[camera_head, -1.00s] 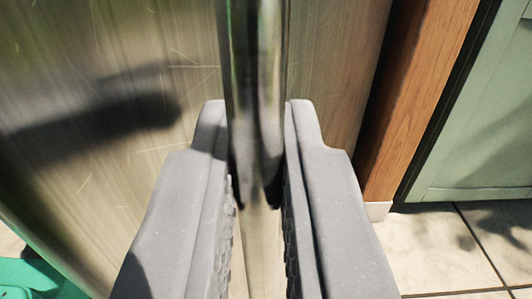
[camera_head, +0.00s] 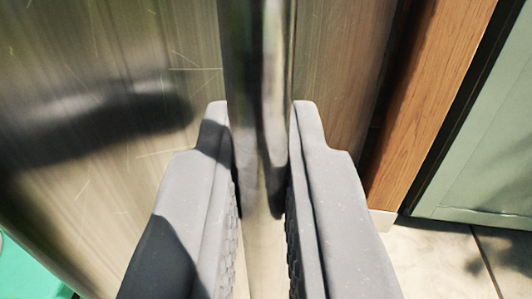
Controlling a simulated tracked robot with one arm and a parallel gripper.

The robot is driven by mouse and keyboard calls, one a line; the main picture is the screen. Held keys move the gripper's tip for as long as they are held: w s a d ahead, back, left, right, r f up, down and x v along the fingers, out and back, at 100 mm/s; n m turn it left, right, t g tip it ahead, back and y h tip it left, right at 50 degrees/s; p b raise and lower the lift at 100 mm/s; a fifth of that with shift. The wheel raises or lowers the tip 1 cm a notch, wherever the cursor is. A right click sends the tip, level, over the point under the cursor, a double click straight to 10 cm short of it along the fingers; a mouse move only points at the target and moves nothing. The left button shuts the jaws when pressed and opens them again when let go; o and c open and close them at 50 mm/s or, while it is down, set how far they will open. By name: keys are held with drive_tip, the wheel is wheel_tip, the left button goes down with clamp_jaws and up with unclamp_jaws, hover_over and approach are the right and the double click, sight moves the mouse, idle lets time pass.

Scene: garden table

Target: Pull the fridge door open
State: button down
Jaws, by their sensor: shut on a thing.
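The fridge door (camera_head: 90,60) is scratched, brushed steel and fills the left and middle of the view. Its long, shiny upright handle (camera_head: 258,60) runs down from the top centre and ends between my fingers. My gripper (camera_head: 260,150) has one grey finger on each side of the handle's lower end and is shut on it. The pads hide part of the handle's sides. A dark shadow of the arm lies across the door at left. I cannot tell from this view whether the door stands off its frame.
A wooden post (camera_head: 430,100) stands right of the fridge, with a dark gap between them. A pale green cabinet panel (camera_head: 490,150) is beyond it. Tiled floor (camera_head: 440,255) shows clear at lower right. A green object (camera_head: 30,272) is at the lower left corner.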

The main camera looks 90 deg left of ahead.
sight(259, 27)
drive_tip(key=shift+a, duration=0.15)
drive_tip(key=c, duration=1.6)
unclamp_jaws()
drive_tip(key=shift+d, duration=0.2)
drive_tip(key=shift+r, duration=0.15)
wheel_tip(259, 27, up, 4)
drive_tip(key=shift+f+p, duration=0.2)
drive_tip(key=shift+p, duration=0.85)
drive_tip(key=shift+s+a+f, duration=0.1)
drive_tip(key=shift+s+a, duration=0.1)
drive_tip(key=shift+s, duration=0.8)
drive_tip(key=shift+s+a+r+p, duration=0.2)
drive_tip(key=shift+s+a+p, duration=0.25)
drive_tip(key=shift+s, duration=1.85)
drive_tip(key=shift+s+a+r+p, duration=0.25)
drive_tip(key=shift+s+p, duration=0.35)
drive_tip(key=shift+s, duration=1.75)
drive_tip(key=shift+s+a+r+p, duration=0.15)
drive_tip(key=shift+s+a+p, duration=0.35)
drive_tip(key=shift+s, duration=1.8)
drive_tip(key=shift+d, duration=0.1)
